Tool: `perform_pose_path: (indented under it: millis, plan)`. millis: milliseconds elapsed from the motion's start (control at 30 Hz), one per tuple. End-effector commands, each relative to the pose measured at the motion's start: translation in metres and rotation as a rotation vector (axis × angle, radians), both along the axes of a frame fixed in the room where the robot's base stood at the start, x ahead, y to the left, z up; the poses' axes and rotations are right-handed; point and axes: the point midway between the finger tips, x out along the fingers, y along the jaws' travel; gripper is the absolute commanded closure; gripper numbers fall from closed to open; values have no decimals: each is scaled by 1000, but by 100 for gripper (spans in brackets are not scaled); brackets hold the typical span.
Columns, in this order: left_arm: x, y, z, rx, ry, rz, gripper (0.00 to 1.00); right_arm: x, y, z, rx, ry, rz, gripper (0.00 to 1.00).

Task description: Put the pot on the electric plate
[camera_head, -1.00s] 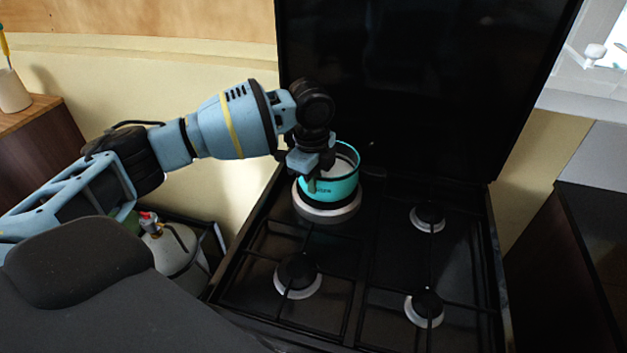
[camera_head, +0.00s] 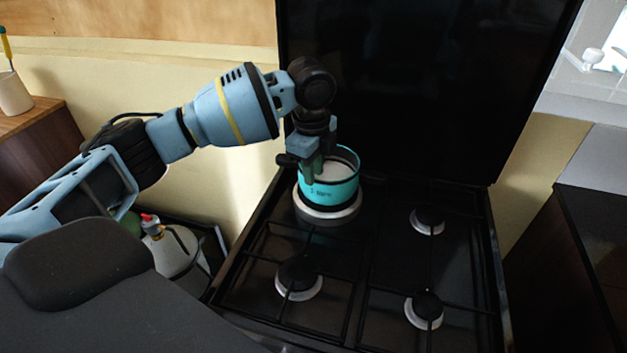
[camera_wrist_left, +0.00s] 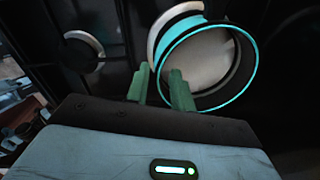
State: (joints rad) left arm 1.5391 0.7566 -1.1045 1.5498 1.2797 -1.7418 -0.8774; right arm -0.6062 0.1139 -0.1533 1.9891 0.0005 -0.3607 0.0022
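My left gripper (camera_head: 316,175) is at the pot's left rim, pointing down. In the left wrist view, its two green fingers (camera_wrist_left: 160,88) are apart, one on each side of the near edge of the pot (camera_wrist_left: 243,75). The electric plate's pale edge (camera_wrist_left: 163,32) shows beyond the pot there. My right gripper is not in view.
The black stove (camera_head: 385,265) has several burners with grates, and the front ones are bare. A tall black panel (camera_head: 420,90) rises behind it. A gas bottle (camera_head: 172,250) stands left of the stove, and a dark cabinet (camera_head: 565,265) stands to the right.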

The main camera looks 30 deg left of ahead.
Motion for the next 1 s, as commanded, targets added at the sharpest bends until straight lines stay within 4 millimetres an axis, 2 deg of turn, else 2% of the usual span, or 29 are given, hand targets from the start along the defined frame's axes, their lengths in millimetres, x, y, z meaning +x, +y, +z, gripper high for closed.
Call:
perform_pose_path:
  millis: [33, 200, 400, 567, 1000]
  plan:
    - [0, -1, 15, -1, -7, -1, 76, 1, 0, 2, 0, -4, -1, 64]
    - [-2, -1, 46, -1, -5, -1, 76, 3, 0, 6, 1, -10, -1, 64]
    - [-3, 0, 68, -1, -2, -1, 76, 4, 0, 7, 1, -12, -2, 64]
    - [-4, 0, 74, 0, 0, -1, 76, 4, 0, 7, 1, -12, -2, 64]
    - [-4, 0, 74, 0, 0, -1, 76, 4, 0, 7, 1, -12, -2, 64]
